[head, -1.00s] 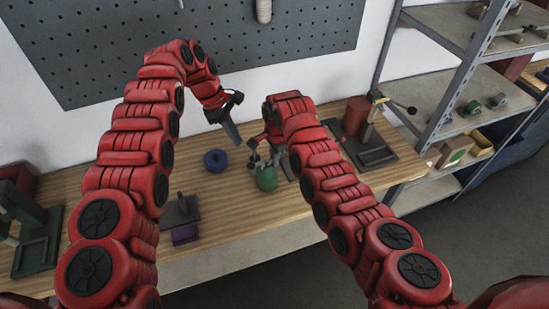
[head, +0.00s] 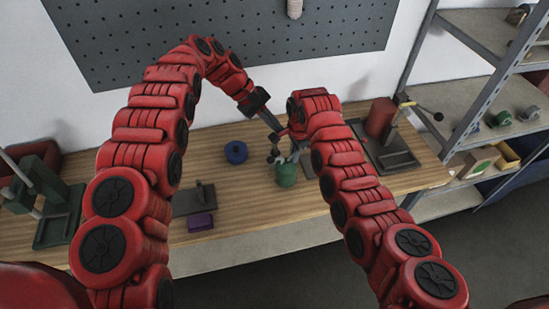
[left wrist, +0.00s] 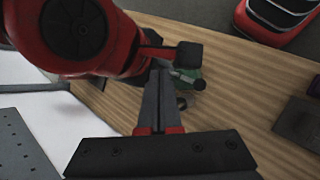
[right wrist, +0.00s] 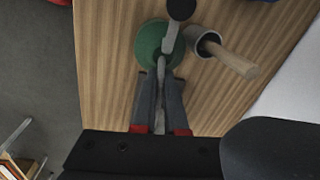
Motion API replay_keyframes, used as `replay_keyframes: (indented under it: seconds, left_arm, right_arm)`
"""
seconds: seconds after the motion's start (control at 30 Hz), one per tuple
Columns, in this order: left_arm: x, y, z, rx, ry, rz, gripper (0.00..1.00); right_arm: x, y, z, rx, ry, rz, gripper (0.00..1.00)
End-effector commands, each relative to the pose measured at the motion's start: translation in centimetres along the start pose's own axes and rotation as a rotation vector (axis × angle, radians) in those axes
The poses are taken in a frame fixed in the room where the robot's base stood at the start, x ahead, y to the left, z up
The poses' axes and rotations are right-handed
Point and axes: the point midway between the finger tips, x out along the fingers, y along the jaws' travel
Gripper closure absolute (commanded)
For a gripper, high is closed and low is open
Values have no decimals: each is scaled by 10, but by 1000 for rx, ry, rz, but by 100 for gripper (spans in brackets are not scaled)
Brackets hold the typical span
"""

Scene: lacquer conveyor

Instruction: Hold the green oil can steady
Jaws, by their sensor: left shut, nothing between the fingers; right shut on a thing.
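The green oil can (head: 287,175) stands on the wooden bench, in front of my right arm's end. In the right wrist view the can (right wrist: 148,42) has a grey metal part on top. My right gripper (right wrist: 161,84) is shut on that grey part. My left gripper (head: 277,128) is shut and empty, just behind and above the can, close to my right gripper. In the left wrist view its closed fingers (left wrist: 157,92) point toward the can (left wrist: 190,82), which is partly hidden by my right arm.
A grey cup (right wrist: 207,42) with a wooden-handled tool (right wrist: 237,62) stands beside the can. A blue ring (head: 236,152) and a purple block (head: 200,222) lie to the left. A red cylinder (head: 380,117) stands to the right.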

Motion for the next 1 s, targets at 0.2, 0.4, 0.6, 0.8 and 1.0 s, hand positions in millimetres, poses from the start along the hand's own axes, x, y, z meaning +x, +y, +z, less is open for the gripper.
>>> replay_keyframes:
  seconds: [0.2,0.4,0.6,0.8,1.0]
  left_arm:
    - [10,-8,-8,-3,0,-1,100]
    - [30,-21,-22,-1,0,1,100]
    - [49,-33,-34,1,-2,3,100]
    - [59,-41,-43,0,2,4,100]
    - [62,-45,-45,-2,1,0,100]
  right_arm:
    - [4,4,2,-2,-5,11,100]
    - [4,4,2,-2,-5,11,100]
    - [4,4,2,-2,-5,11,100]
    - [4,4,2,-1,-5,11,100]
    - [4,4,2,-1,-5,11,100]
